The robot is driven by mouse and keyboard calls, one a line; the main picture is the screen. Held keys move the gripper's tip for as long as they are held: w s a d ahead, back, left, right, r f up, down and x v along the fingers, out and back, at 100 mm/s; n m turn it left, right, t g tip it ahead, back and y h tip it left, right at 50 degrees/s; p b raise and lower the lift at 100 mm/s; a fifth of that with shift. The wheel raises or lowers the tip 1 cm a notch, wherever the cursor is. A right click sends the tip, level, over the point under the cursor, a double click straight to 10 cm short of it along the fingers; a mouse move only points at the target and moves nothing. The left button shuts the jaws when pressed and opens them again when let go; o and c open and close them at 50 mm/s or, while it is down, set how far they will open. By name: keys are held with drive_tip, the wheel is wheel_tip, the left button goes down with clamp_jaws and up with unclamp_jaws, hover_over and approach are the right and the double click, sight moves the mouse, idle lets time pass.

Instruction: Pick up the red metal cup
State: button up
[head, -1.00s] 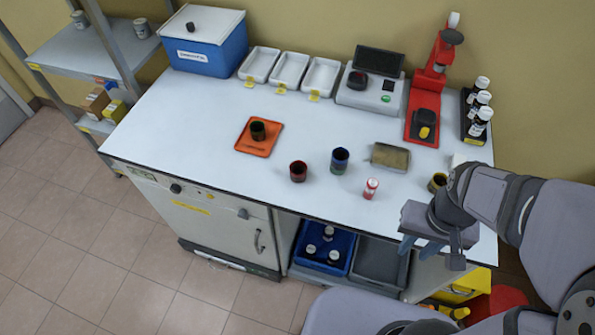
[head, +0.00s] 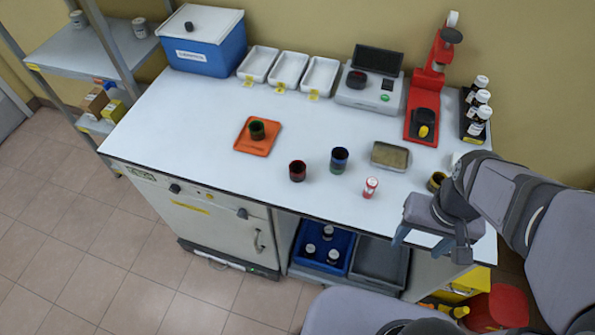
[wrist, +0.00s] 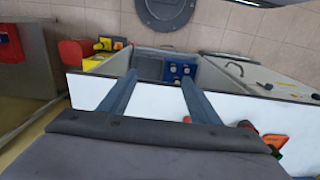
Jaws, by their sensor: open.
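The red metal cup (head: 297,171) stands upright on the white bench near its front edge, left of the blue cup (head: 339,160). My gripper (head: 428,250) is at the front right of the bench, well to the right of the red cup. In the wrist view my gripper (wrist: 152,88) shows two blue fingers spread apart with nothing between them. Part of a dark reddish cup shows at the right edge of the gripper body there, but I cannot tell which cup it is.
A small red-and-white bottle (head: 371,187), a tan-filled tray (head: 390,156) and a yellow-rimmed cup (head: 437,181) stand between the red cup and my arm. A green cup (head: 257,130) sits on an orange tray (head: 262,146). The bench's left front is clear.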

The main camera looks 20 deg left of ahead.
wheel_tip(320, 180, up, 3)
drive_tip(key=n+t+y+b, duration=0.5)
drive_tip(key=t+b, duration=0.5)
drive_tip(key=t, duration=0.2)
hover_over(297, 163)
drive_tip(key=s+d, duration=0.2)
drive_tip(key=s, duration=0.3)
drive_tip(key=shift+t, duration=0.3)
drive_tip(key=f, duration=1.2)
drive_tip(key=shift+w, duration=0.25)
drive_tip(key=shift+w+f, duration=0.1)
drive_tip(key=shift+p+x, duration=0.3)
drive_tip(key=shift+x, duration=0.7)
